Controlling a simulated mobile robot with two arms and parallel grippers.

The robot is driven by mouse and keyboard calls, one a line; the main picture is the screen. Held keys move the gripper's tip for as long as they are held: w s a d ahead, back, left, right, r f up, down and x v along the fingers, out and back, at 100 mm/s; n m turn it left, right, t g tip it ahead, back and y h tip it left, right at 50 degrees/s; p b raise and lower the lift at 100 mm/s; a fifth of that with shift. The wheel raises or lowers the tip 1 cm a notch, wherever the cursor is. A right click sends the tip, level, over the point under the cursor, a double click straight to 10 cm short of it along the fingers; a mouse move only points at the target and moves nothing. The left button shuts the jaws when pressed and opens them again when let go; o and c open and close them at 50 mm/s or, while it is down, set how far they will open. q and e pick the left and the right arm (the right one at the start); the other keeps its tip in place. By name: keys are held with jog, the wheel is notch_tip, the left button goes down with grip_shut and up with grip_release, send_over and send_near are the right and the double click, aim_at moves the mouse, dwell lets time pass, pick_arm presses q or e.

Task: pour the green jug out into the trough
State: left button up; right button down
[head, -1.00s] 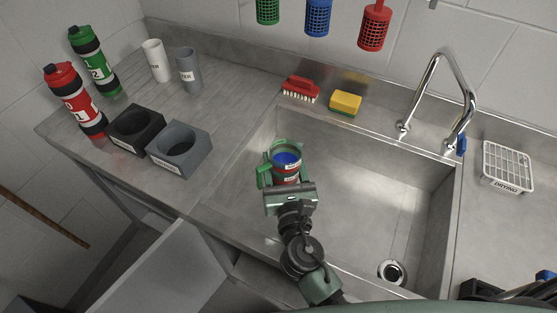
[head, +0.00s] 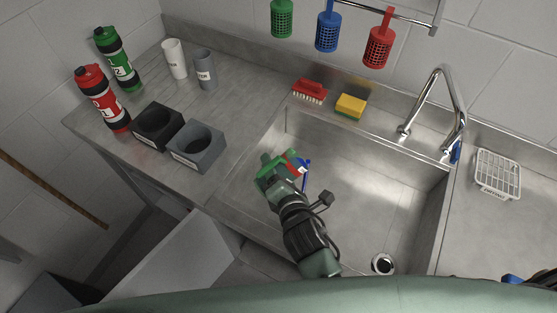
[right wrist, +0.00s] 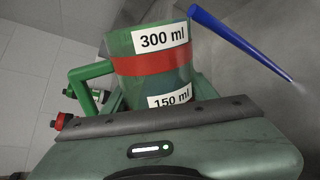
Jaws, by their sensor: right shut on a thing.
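The green jug (head: 292,158) has a red band and hangs over the left part of the steel trough (head: 365,190). My right gripper (head: 273,178) is shut on the jug and holds it tipped to the right. In the right wrist view the jug (right wrist: 150,64) shows labels reading 300 ml and 150 ml, with its handle at the left. A blue stream (head: 306,172) runs from its lip down into the trough. The stream also shows in the right wrist view (right wrist: 240,43). The liquid left inside the jug is hidden. My left gripper is not in view.
A black holder (head: 158,128) and a grey holder (head: 197,147) stand left of the trough, with bottles and cups behind. A red brush (head: 310,90) and yellow sponge (head: 351,104) lie on the back ledge. The faucet (head: 445,100) rises behind the trough's right side.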

jog(key=m+p, duration=0.1)
jog(key=p, duration=0.1)
jog(key=m+g+y+p, duration=0.1)
jog(key=shift+f+p, duration=0.3)
jog(key=shift+p, duration=0.05)
jog(key=shift+w+d+f+m+g+y+p, duration=0.1)
jog(key=shift+d+f+m+g+y+p, duration=0.15)
jog(key=shift+m+y+p, duration=0.25)
jog(key=shift+w+d+f+m+g+y+p, duration=0.15)
jog(key=shift+f+m+y+p, duration=0.25)
jog(key=shift+m+p, duration=0.2)
jog(key=shift+d+r+m+y+p, duration=0.1)
jog(key=shift+r+m+y+p, duration=0.25)
jog(key=shift+p, duration=0.3)
jog(key=shift+w+d+r+m+y, duration=0.1)
jog(key=shift+d+r+m+y, duration=0.3)
jog(key=shift+m, duration=0.45)
jog(key=shift+a, duration=0.15)
jog(key=shift+m+g+y, duration=0.3)
jog(key=shift+m+y, duration=0.25)
jog(key=shift+m, duration=0.25)
